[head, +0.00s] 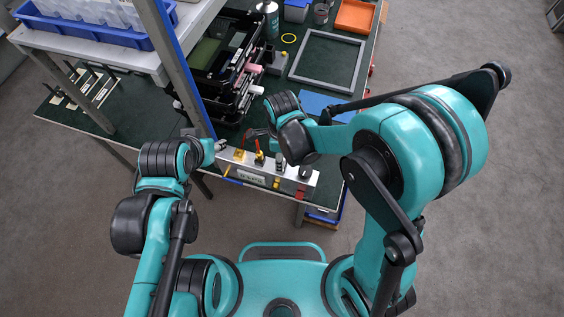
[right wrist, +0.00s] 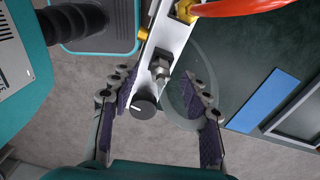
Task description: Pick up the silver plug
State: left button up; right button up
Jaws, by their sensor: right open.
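The silver plug (right wrist: 161,71) is a hex-sided metal fitting on top of a long silver housing (right wrist: 172,40). In the right wrist view it lies between the fingertips of my right gripper (right wrist: 160,82), which is open with a finger on either side, apart from the plug. A black knob (right wrist: 145,105) sits on the housing closer to the palm.
A valve with a red handle (head: 259,148) and a yellow fitting (head: 239,155) stand on the housing left of the plug. A blue post (head: 189,70) rises beside my left gripper. A grey frame (head: 327,62) and blue sheet (head: 318,105) lie behind.

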notch_tip(320, 180, down, 3)
jog(key=shift+w+r, duration=0.1)
jog(key=shift+r, duration=0.1)
grip_shut()
jog(key=shift+r, duration=0.15)
